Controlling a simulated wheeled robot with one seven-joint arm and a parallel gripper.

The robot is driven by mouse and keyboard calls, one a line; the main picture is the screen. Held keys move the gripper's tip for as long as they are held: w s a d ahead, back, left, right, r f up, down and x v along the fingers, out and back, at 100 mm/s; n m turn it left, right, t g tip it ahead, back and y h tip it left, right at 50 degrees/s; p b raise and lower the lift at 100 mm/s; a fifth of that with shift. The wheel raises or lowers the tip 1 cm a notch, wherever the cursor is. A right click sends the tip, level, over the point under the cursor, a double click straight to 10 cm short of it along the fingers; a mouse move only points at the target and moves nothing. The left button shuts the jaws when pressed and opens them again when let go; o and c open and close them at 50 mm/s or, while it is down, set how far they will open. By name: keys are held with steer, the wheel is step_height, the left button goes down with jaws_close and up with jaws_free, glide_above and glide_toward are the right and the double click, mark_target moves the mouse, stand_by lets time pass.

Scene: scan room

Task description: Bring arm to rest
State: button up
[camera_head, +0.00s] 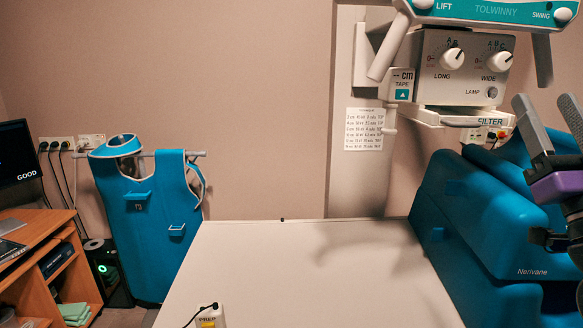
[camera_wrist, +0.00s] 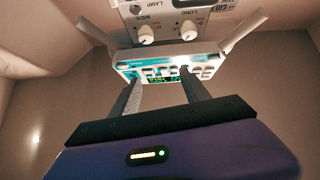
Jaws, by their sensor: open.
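My gripper (camera_head: 545,106) is raised at the right edge of the head view, in front of the blue Nerivane machine. Its two grey fingers point up and stand apart, with nothing between them. In the wrist view my gripper (camera_wrist: 160,80) also shows open and empty, with the purple wrist body below it. Beyond the fingers in that view are the X-ray head's control panel (camera_wrist: 165,62) and its two handles. Most of my arm is outside the head view.
The X-ray head (camera_head: 465,65) hangs at the upper right, near my gripper. The blue Nerivane machine (camera_head: 485,225) stands beside the white table (camera_head: 300,275). A PREP box (camera_head: 210,317) sits at the table's front. A blue apron (camera_head: 150,225) hangs left, near a wooden desk (camera_head: 40,265).

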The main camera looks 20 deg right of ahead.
steer(key=s+a+f+m+g, duration=0.2)
steer(key=a+f, duration=0.2)
steer(key=f, duration=0.5)
steer(key=s+a+f+m+g, duration=0.15)
steer(key=a+f, duration=0.35)
steer(key=f, duration=0.5)
steer(key=s+a+f+m+g, duration=0.15)
steer(key=a+f, duration=0.25)
steer(key=f, duration=0.5)
steer(key=s+a+f+n+g+y, duration=0.2)
steer(key=s+a+f+n+y, duration=0.2)
steer(key=s+a+f, duration=0.3)
steer(key=s+a+f+n+g+y, duration=0.3)
steer(key=s+a+f, duration=0.4)
steer(key=s+f, duration=0.3)
steer(key=s+n+y, duration=0.1)
steer(key=s+y, duration=0.1)
steer(key=s, duration=0.1)
steer(key=shift+s+a+f, duration=0.25)
steer(key=shift+s+f, duration=0.05)
steer(key=shift+w, duration=0.15)
